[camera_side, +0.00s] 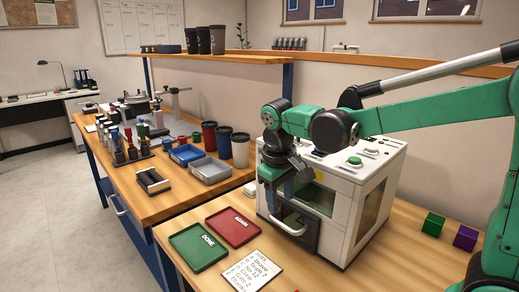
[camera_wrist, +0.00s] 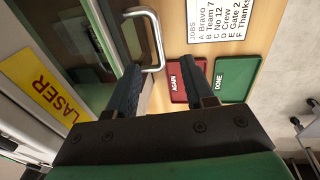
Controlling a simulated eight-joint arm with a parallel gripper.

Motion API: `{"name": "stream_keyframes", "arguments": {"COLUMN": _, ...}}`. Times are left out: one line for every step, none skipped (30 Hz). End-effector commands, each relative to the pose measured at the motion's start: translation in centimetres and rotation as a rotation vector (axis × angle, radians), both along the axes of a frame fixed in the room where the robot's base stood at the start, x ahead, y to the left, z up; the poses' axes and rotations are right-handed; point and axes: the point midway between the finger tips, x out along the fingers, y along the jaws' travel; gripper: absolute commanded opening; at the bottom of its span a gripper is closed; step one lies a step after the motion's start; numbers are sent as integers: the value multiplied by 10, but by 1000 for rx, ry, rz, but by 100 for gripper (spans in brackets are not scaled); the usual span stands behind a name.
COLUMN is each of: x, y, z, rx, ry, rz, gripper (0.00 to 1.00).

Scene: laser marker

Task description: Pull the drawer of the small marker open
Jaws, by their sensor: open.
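The small marker (camera_side: 369,194) is a white box machine with a greenish window, standing on the wooden bench. Its dark drawer front (camera_side: 309,234) is low on the face and looks flush with it. A pale bar handle (camera_side: 291,230) is on that front; a silver handle (camera_wrist: 153,30) also shows in the wrist view, with a yellow LASER label (camera_wrist: 40,85) on the machine. My gripper (camera_side: 283,203) is in front of the marker, above the handle in the side view. In the wrist view its fingers (camera_wrist: 162,68) are apart and empty, with the handle beyond their tips.
A green DONE tray (camera_side: 190,253), a red AGAIN tray (camera_side: 226,236) and a jobs card (camera_side: 252,272) lie in front of the marker. Green (camera_side: 431,223) and purple (camera_side: 466,238) blocks sit at right. Cups and bins (camera_side: 210,170) stand on the left bench.

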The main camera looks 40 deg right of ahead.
Motion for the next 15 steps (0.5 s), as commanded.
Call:
{"name": "stream_keyframes", "arguments": {"x": 4, "y": -1, "z": -3, "rx": -6, "ry": 23, "rz": -3, "gripper": 47}}
{"name": "stream_keyframes", "arguments": {"x": 5, "y": -1, "z": -4, "rx": -10, "ry": 35, "rz": -4, "gripper": 47}}
{"name": "stream_keyframes", "arguments": {"x": 6, "y": -1, "z": -5, "rx": -14, "ry": 46, "rz": -6, "gripper": 47}}
{"name": "stream_keyframes", "arguments": {"x": 7, "y": -2, "z": -6, "rx": -16, "ry": 52, "rz": -7, "gripper": 47}}
{"name": "stream_keyframes", "arguments": {"x": 7, "y": -2, "z": -7, "rx": -17, "ry": 56, "rz": -8, "gripper": 47}}
{"name": "stream_keyframes", "arguments": {"x": 8, "y": -2, "z": -9, "rx": -18, "ry": 60, "rz": -9, "gripper": 47}}
{"name": "stream_keyframes", "arguments": {"x": 8, "y": -3, "z": -12, "rx": -19, "ry": 61, "rz": -9, "gripper": 47}}
{"name": "stream_keyframes", "arguments": {"x": 8, "y": -3, "z": -14, "rx": -19, "ry": 62, "rz": -9, "gripper": 47}}
{"name": "stream_keyframes", "arguments": {"x": 8, "y": -4, "z": -19, "rx": -19, "ry": 61, "rz": -9, "gripper": 47}}
{"name": "stream_keyframes", "arguments": {"x": 8, "y": -5, "z": -22, "rx": -19, "ry": 61, "rz": -9, "gripper": 47}}
{"name": "stream_keyframes", "arguments": {"x": 8, "y": -5, "z": -26, "rx": -19, "ry": 61, "rz": -8, "gripper": 47}}
{"name": "stream_keyframes", "arguments": {"x": 8, "y": -6, "z": -32, "rx": -18, "ry": 60, "rz": -8, "gripper": 47}}
{"name": "stream_keyframes", "arguments": {"x": 8, "y": -7, "z": -35, "rx": -18, "ry": 60, "rz": -8, "gripper": 47}}
{"name": "stream_keyframes", "arguments": {"x": 8, "y": -8, "z": -39, "rx": -18, "ry": 60, "rz": -9, "gripper": 47}}
{"name": "stream_keyframes", "arguments": {"x": 8, "y": -9, "z": -44, "rx": -18, "ry": 59, "rz": -9, "gripper": 47}}
